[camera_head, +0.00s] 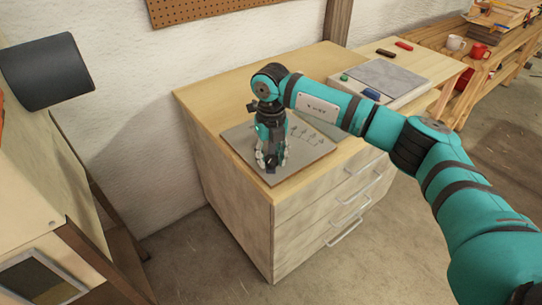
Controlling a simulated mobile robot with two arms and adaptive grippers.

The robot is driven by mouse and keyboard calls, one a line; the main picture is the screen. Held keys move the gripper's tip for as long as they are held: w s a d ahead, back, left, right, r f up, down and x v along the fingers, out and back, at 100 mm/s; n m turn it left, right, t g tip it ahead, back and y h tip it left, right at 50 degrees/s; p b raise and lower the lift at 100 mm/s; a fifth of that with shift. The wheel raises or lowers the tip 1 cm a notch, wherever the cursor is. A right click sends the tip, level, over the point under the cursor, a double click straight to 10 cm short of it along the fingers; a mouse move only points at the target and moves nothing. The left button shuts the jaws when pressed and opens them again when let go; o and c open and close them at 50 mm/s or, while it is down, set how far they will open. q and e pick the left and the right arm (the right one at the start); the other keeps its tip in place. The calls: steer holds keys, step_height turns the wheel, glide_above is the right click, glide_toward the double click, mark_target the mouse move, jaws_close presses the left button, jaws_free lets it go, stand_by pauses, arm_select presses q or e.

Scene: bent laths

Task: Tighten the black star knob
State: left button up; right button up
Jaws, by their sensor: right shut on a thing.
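My right gripper (270,163) points down over the grey plate (305,160) on top of the wooden drawer cabinet. Its fingers are shut low over the plate, near its front left part. Several small dark shapes stand in a row on the plate (307,135), to the right of the gripper. My left gripper is not in view.
A grey-topped board (387,75) with a blue item (372,94) and a green item (344,77) lies behind my right arm. A red item (404,45) and a dark one (386,53) lie farther back. The cabinet's left rear top is clear.

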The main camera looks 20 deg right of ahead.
mark_target(271, 158)
steer(key=o, duration=1.2)
steer(key=shift+c, duration=0.2)
step_height(271, 158, up, 12)
